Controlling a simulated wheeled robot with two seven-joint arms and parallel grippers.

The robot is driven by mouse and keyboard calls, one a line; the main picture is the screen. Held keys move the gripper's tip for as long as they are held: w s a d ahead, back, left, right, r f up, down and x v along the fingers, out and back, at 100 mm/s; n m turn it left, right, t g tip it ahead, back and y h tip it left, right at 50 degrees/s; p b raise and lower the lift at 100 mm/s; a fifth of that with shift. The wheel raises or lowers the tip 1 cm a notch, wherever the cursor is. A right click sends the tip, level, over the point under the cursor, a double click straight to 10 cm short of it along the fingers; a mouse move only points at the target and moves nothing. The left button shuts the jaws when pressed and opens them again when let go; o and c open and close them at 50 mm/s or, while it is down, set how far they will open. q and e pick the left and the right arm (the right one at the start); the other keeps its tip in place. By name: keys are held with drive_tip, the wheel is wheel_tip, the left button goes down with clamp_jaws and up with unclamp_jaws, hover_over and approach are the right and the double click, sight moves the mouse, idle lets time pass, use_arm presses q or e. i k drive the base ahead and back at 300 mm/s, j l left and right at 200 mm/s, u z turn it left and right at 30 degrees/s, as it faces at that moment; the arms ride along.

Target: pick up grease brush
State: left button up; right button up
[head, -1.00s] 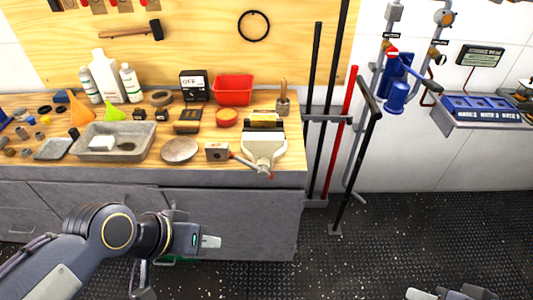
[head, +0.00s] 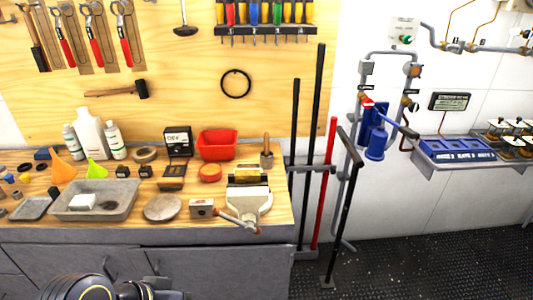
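The likely grease brush (head: 267,147) stands upright near the back right of the wooden bench top, behind the vise. Its wooden handle points up, and its lower end is in or on a small grey pot (head: 267,161). I cannot tell whether bristles are inside. My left arm shows only at the bottom left edge, in front of the cabinet and below the bench top. Its gripper fingers are cut off by the frame. My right gripper is out of view.
The vise (head: 250,200) stands in front of the brush. Tall black and red bars (head: 323,182) stand just right of the bench. A grey basin (head: 93,200) sits further left.

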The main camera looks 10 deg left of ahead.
sight(266, 135)
drive_tip(key=i+l+u, duration=0.3)
drive_tip(key=i+l, duration=1.3)
drive_tip(key=i+j, duration=0.05)
drive_tip(key=i, duration=0.05)
